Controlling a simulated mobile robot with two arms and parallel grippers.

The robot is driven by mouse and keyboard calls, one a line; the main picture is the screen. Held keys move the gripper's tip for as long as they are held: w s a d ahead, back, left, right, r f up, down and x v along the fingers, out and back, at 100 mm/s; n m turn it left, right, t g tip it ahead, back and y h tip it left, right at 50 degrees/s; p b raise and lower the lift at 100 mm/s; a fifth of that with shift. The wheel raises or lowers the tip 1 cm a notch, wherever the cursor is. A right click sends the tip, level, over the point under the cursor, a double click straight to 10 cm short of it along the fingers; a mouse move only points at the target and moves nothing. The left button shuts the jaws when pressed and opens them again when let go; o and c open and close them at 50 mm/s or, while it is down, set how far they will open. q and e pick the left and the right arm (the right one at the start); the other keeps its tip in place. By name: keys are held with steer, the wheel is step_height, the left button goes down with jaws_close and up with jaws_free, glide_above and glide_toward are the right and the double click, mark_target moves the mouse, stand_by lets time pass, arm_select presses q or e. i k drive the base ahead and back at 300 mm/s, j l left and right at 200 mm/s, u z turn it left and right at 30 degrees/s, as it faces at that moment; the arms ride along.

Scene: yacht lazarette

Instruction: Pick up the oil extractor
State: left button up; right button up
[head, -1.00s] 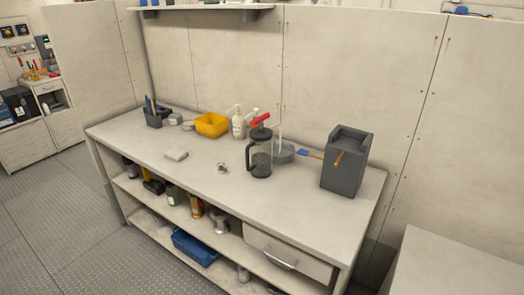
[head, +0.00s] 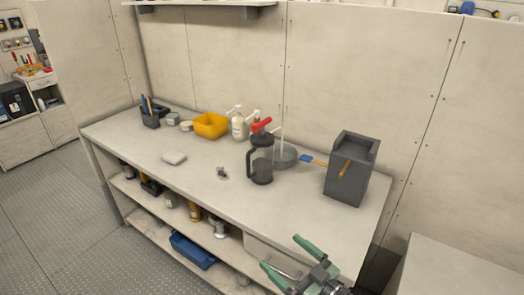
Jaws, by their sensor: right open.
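The oil extractor (head: 262,160) stands upright on the workbench (head: 215,186), right of the middle. It has a dark clear body, a black handle on its left side and a red top handle. My right gripper (head: 286,254) has green fingers spread apart and empty. It is at the bottom of the head view, in front of the bench's drawer and well short of the extractor. My left gripper is not in view.
A grey box (head: 349,170) stands right of the extractor. A grey bowl (head: 285,156) and white pump bottles (head: 239,127) are close behind it. A yellow bin (head: 210,125) is further left. A small metal part (head: 222,172) lies left of the extractor. The bench front is mostly clear.

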mark_target(262, 151)
steer(key=i, duration=1.25)
